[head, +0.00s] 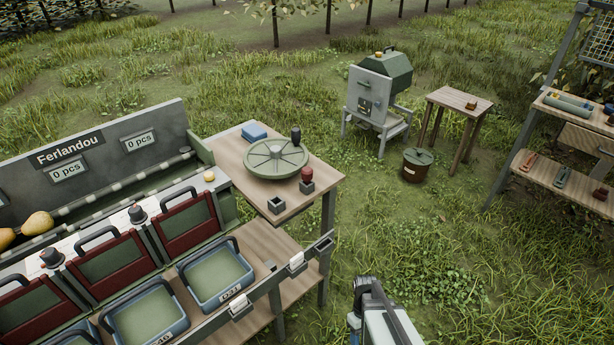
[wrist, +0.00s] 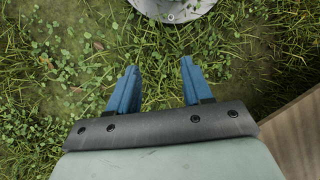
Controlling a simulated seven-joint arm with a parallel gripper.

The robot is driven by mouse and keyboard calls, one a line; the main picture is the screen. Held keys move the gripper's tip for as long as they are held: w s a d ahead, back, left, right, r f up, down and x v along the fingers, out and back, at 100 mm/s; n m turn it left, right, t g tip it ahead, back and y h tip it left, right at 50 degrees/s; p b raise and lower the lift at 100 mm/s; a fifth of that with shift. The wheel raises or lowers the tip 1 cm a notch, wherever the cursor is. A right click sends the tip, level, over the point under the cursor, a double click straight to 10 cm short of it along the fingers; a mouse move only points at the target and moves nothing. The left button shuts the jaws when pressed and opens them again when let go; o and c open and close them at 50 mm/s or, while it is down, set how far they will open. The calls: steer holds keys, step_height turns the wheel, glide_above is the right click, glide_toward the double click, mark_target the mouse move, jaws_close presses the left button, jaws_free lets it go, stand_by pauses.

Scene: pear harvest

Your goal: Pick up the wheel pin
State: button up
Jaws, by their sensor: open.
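A round grey-green wheel (head: 275,158) lies on the wooden side table. A dark upright knob (head: 296,136) stands at its back right rim. A red-topped knob (head: 307,175) stands in a small dark square holder in front of the wheel. I cannot tell for certain which knob is the wheel pin. My gripper shows in the wrist view (wrist: 158,66) with two blue fingers apart, open and empty above grass. In the head view my arm is at the lower edge, right of and apart from the table; the fingertips are not clear there. Neither knob shows in the wrist view.
An empty square holder (head: 276,204) and a blue block (head: 255,131) share the side table (head: 228,146). A conveyor station with crates (head: 217,275) stands left. A green-topped machine (head: 378,95), a small table (head: 460,99) and a bucket (head: 417,165) stand behind. Grass between is clear.

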steer(key=w+a+r+n+t, duration=0.25)
steer(key=w+r+n, duration=0.25)
steer(key=w+r, duration=0.85)
step_height(320, 180, up, 44)
steer(key=n+t, duration=0.3)
steer(key=n, duration=1)
glide_above(306, 169)
steer(key=shift+s+f, duration=0.1)
steer(key=shift+f, duration=6.5)
steer(key=shift+c, duration=0.3)
steer(key=c, duration=0.8)
